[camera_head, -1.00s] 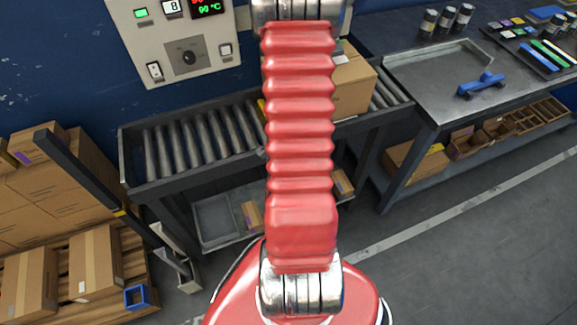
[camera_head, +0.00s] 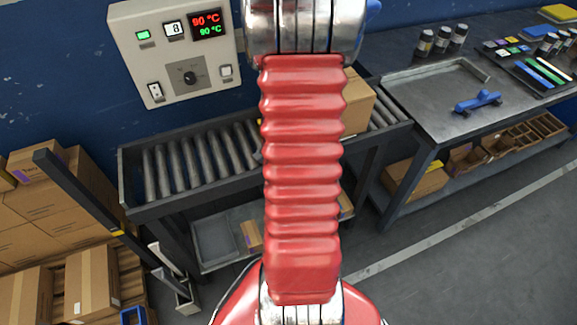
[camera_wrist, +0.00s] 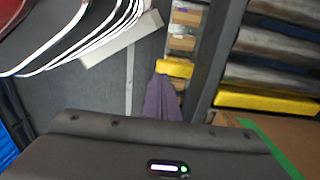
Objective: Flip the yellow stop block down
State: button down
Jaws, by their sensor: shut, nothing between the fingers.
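The yellow stop block (camera_wrist: 265,102) shows in the wrist view as a long yellow bar. It lies across the end of the rollers, between them and a cardboard box with green tape. In the head view it is hidden behind my arm. My gripper (camera_wrist: 161,84) shows in the wrist view as a dark housing with purple-grey fingers that taper together, shut and empty. The fingertips are left of the yellow bar and apart from it in the picture. The height between them is hard to tell. The head view does not show the gripper.
The roller conveyor (camera_head: 198,155) stands against the blue wall, with a cardboard box (camera_head: 357,105) at its right. A control panel (camera_head: 178,50) hangs above. A dark post (camera_head: 85,192) rises at the left by stacked boxes. A workbench (camera_head: 425,100) stands right, with clear floor before it.

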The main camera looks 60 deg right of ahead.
notch_tip(320, 180, up, 7)
jog(key=shift+r, duration=0.15)
dwell(0.4)
dwell(0.6)
jog(key=w+a+r+n+t, duration=0.2)
jog(key=w+a+r+n, duration=0.1)
jog(key=a+r+n, duration=0.8)
jog(key=w+a+r+n+t, duration=0.2)
jog(key=a+r+n, duration=0.9)
jog(key=a, duration=0.9)
jog(key=n+t, duration=0.1)
jog(key=n, duration=0.2)
jog(key=shift+w+r+t, duration=0.2)
jog(key=shift+w+t, duration=0.1)
jog(key=shift+w, duration=0.1)
